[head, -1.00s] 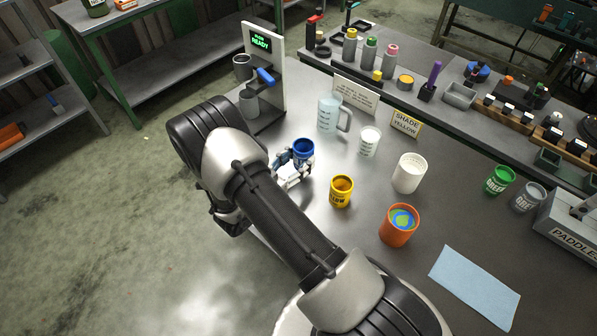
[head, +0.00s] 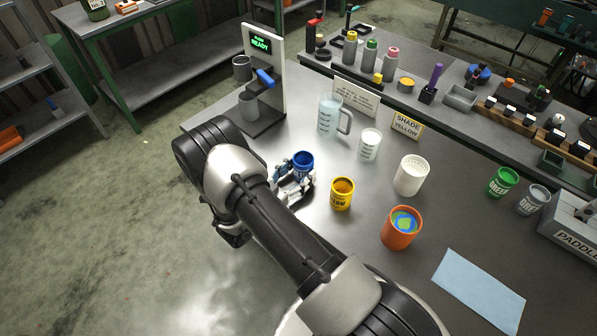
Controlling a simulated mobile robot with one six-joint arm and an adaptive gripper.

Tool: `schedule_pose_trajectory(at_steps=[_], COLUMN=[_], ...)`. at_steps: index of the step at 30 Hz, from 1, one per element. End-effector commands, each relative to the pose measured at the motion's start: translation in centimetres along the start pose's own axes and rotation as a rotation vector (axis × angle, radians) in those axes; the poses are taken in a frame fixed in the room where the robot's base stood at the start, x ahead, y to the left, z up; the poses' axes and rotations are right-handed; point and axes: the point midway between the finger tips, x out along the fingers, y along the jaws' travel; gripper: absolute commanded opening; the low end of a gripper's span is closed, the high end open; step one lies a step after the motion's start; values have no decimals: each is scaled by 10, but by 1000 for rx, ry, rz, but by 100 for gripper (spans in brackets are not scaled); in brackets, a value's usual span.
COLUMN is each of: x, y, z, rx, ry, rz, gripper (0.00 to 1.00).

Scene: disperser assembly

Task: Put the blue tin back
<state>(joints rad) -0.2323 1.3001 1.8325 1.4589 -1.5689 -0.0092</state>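The blue tin (head: 303,160) is upright with its open top showing, near the left edge of the bench, left of the yellow tin. My gripper (head: 297,180) is closed around its lower part from the near left side. The gripper and the wrist hide the tin's base, so I cannot tell whether it touches the bench. The yellow tin (head: 342,194) stands apart to the right. The green tin (head: 502,182) and the grey tin (head: 531,199) stand side by side at the far right.
Around the blue tin are a dispenser stand (head: 265,85) reading READY, a clear jug (head: 327,116), a small beaker (head: 369,145), a white cup (head: 411,175) and an orange can (head: 402,228). A blue cloth (head: 480,290) lies front right. The bench beside the green tin is clear.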

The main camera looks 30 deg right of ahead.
Motion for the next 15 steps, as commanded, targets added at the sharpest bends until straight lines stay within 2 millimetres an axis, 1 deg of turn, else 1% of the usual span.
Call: schedule_pose_trajectory(at_steps=[1, 3, 11, 15], x=[0, 0, 0, 0], y=[0, 0, 0, 0], z=[0, 0, 0, -6], rx=[0, 0, 0, 0], ry=[0, 0, 0, 0], rz=[0, 0, 0, 0], gripper=[62, 66, 66, 66])
